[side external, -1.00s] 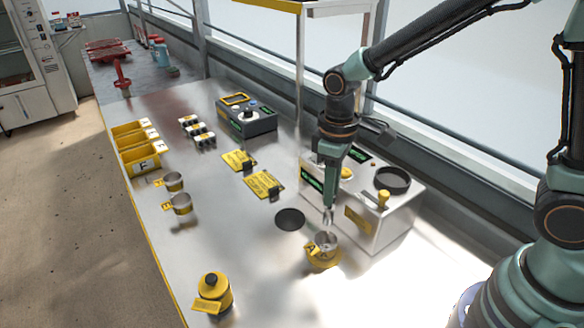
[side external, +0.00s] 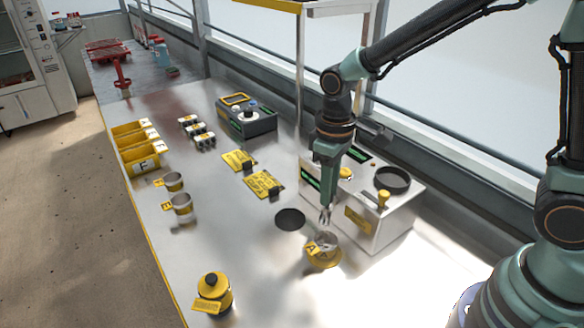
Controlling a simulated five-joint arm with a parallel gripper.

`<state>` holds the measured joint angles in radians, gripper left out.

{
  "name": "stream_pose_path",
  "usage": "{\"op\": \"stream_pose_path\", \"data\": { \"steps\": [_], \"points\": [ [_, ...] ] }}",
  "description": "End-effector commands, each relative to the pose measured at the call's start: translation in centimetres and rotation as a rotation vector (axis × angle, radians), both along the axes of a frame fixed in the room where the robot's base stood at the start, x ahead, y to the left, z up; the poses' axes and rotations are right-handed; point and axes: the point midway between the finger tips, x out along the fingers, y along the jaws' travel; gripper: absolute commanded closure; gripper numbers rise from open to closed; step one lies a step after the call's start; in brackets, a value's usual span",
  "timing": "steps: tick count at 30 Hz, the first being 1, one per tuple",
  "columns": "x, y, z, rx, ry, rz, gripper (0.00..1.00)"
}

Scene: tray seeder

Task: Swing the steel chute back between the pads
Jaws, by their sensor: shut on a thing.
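My gripper (side external: 325,217) points down at the near left corner of the white machine. Its fingers are shut at the rim of a small steel cup (side external: 328,243) with a yellow tag marked A (side external: 312,248). The cup is at a round yellow base (side external: 325,262); whether it rests in it or hangs just above is hard to tell. I cannot pick out a steel chute or a pair of pads with certainty. A flat black disc (side external: 290,219) lies on the bench left of the gripper.
The white machine (side external: 385,228) with a black round bowl (side external: 393,179) stands close on the right. Two more steel cups (side external: 173,182) (side external: 181,205), yellow bins (side external: 140,150) and a yellow lidded pot (side external: 212,290) stand left. The bench (side external: 240,235) between is clear.

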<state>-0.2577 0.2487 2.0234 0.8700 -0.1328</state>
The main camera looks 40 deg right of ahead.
Motion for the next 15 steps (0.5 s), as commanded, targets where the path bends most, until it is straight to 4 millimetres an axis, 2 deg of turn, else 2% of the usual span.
{"op": "stream_pose_path", "data": {
  "steps": [15],
  "points": [
    [1.8,0.9,0.1,0.000,-0.001,-0.405,1.00]
  ]
}}
